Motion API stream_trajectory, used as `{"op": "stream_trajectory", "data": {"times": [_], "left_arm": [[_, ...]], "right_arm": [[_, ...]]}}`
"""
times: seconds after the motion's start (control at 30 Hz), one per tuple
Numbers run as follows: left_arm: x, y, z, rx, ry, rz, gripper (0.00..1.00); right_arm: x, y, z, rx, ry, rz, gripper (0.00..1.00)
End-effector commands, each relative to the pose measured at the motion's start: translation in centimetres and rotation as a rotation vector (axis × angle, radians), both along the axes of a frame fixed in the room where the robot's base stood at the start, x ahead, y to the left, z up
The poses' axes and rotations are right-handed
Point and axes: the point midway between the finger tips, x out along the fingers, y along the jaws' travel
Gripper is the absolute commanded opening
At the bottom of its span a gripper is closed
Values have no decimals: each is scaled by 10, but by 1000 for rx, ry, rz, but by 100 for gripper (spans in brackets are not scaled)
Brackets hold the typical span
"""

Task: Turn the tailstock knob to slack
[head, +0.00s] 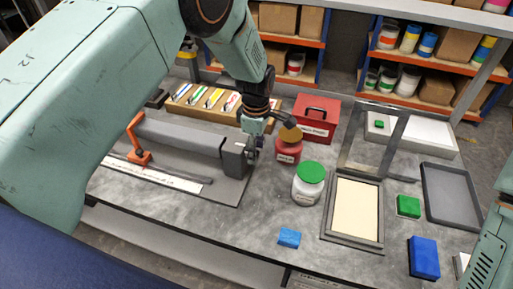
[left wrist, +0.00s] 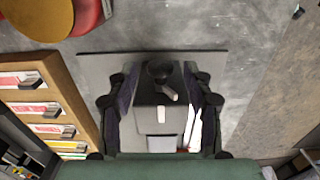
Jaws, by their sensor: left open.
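The tailstock (head: 235,160) is a dark grey block at the right end of a long grey fixture on the bench. In the left wrist view the tailstock's dark block (left wrist: 150,118) lies below my gripper. A dark round knob (left wrist: 158,70) with a pale bar beside it shows at its end. My left gripper (head: 257,141) is open at the tailstock's right end. In the left wrist view the left gripper's (left wrist: 160,90) two fingers stand either side of the knob, with gaps visible. Contact is not visible. My right gripper is out of view.
A red jar (head: 288,150), a white jar with green lid (head: 308,184) and a red box (head: 318,118) stand close right. A card box (head: 190,108) is behind. Bare bench (head: 250,215) lies in front.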

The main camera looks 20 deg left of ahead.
Motion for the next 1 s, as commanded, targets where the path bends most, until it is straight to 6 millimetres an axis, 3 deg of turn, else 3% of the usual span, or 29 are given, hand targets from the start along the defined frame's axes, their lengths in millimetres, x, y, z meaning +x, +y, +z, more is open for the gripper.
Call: {"op": "stream_trajectory", "data": {"times": [0.17, 0.43, 1.0], "left_arm": [[1, 0, -11, 0, -2, 1, 51], [3, 0, -13, 0, -1, 1, 51], [4, 0, -12, 0, -1, 1, 3]], "right_arm": [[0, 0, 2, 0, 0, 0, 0], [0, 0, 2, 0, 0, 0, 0], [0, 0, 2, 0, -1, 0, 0]]}}
